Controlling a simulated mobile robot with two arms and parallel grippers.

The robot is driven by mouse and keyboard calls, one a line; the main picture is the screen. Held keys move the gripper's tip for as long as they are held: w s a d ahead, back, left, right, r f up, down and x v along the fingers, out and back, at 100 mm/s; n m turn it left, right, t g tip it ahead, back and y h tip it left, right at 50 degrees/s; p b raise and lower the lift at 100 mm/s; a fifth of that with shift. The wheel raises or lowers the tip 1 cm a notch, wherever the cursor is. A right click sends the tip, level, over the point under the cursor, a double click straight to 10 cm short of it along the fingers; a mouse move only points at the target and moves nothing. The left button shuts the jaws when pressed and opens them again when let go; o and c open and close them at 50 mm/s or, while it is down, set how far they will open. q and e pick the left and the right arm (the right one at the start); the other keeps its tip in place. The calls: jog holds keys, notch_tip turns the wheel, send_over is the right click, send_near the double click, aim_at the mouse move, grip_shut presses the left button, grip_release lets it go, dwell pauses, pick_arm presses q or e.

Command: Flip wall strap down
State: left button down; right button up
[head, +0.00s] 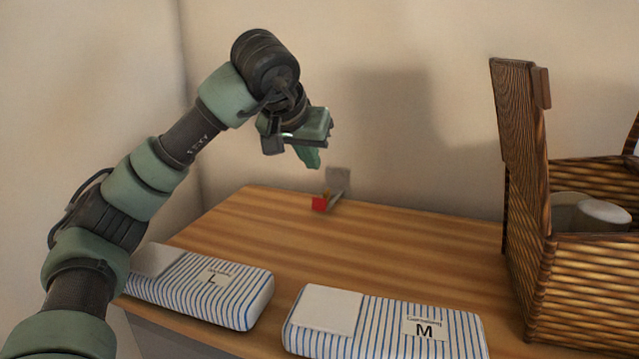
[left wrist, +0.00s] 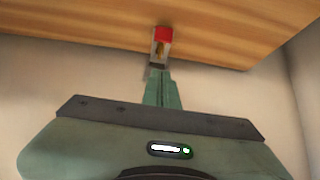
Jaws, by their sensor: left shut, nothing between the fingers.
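The wall strap (head: 340,183) is a small grey piece at the wall, just above the back edge of the wooden top. It has a red end (head: 319,204) that points out from the wall over the top. My left gripper (head: 314,163) is shut and empty, pointing down, a little above and to the left of the strap. In the left wrist view the shut fingers (left wrist: 162,85) line up with the strap's red end (left wrist: 163,35). I cannot tell whether they touch the strap. My right gripper is not in view.
A wooden top (head: 400,240) stands against the wall. Two striped packs lie at its front, one marked L (head: 200,285) and one marked M (head: 385,325). An open wicker basket (head: 580,280) with white rounded things stands at the right. The middle of the top is clear.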

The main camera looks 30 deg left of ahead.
pick_arm(q)
jog(key=f, duration=0.2)
jog(key=w+f+p, duration=0.1)
jog(key=f, duration=0.1)
jog(key=w+f, duration=0.1)
jog(key=f, duration=0.1)
jog(key=shift+w+a+p, duration=0.25)
jog(key=shift+a+p, duration=0.1)
jog(key=shift+f, duration=0.5)
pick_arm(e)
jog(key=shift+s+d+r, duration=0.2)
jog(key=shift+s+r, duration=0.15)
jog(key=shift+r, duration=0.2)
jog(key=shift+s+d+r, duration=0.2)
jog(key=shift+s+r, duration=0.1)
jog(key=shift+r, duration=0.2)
pick_arm(q)
jog(key=shift+d+f, duration=0.1)
